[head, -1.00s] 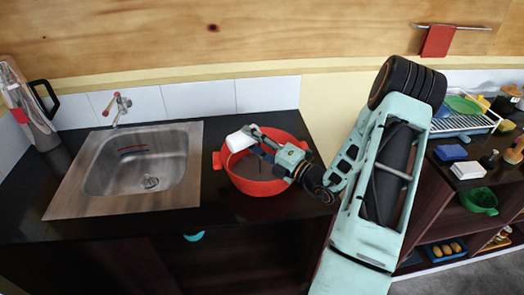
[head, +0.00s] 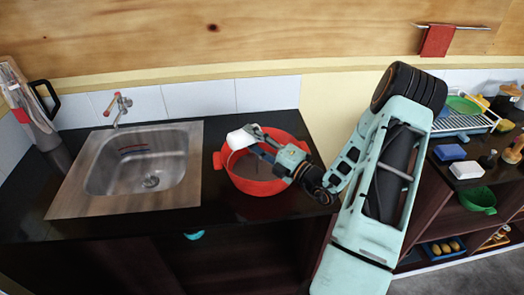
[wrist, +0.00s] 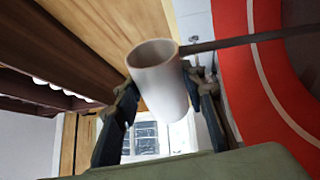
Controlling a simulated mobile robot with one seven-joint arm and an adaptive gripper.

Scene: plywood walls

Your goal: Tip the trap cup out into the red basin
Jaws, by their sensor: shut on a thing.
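The white trap cup (head: 240,138) is held over the back left part of the red basin (head: 270,187). It lies tilted in the head view. My gripper (head: 257,141) is shut on it, reaching in from the right over the basin. In the wrist view the cup (wrist: 160,88) sits between the two fingers of my gripper (wrist: 160,100), and its round mouth shows at the upper end. What is inside the cup cannot be made out. The red basin (wrist: 235,62) fills the right of the wrist view. Its floor is partly hidden by my arm.
A steel sink (head: 125,205) with a tap (head: 120,105) is left of the basin. A grey jug-like container (head: 35,115) stands at the far left. A tiled wall is close behind. A dish rack (head: 465,122) and a green bowl (head: 478,200) are at the far right.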

